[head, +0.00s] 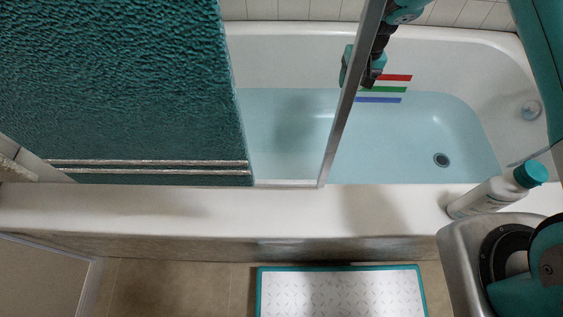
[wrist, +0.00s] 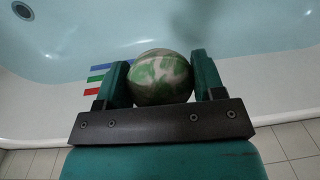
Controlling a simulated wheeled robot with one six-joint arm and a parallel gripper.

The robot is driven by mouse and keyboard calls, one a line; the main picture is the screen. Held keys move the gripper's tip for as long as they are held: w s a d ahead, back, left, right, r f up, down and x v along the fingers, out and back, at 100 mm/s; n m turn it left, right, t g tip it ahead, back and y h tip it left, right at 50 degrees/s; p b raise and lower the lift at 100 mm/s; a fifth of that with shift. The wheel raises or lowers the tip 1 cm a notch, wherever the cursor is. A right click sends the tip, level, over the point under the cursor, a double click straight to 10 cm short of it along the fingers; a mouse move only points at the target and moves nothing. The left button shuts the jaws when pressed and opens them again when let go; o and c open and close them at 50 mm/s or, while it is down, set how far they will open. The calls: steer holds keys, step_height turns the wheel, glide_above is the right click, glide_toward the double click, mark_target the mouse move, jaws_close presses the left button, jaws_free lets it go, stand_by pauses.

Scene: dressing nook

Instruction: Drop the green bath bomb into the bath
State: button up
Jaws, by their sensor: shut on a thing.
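The green bath bomb (wrist: 163,77), a ball marbled green and cream, sits between the two teal fingers of my gripper (wrist: 160,66) in the wrist view. My gripper is shut on it. In the head view my gripper (head: 361,76) hangs over the far part of the bath, partly hidden behind the metal edge of a screen; I cannot make out the bomb there. The white bath (head: 280,58) holds pale blue water (head: 400,145). Red, green and blue stripes mark its far wall, close to my gripper in the picture.
A teal towel (head: 120,90) covers the left of the view. The screen's metal post (head: 338,130) rises from the near rim. A white bottle with a teal cap (head: 490,195) is at the right of the rim. A bath mat (head: 340,290) lies on the floor.

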step_height(320, 180, down, 4)
steer(key=shift+r+b, duration=0.15)
steer(key=shift+b, duration=1.05)
steer(key=o, duration=1)
steer(key=shift+o, duration=0.2)
steer(key=shift+r, duration=0.1)
step_height(320, 180, up, 17)
steer(key=d+p, duration=0.1)
steer(key=p, duration=0.2)
steer(key=shift+r+p, duration=0.15)
steer(key=shift+p, duration=0.25)
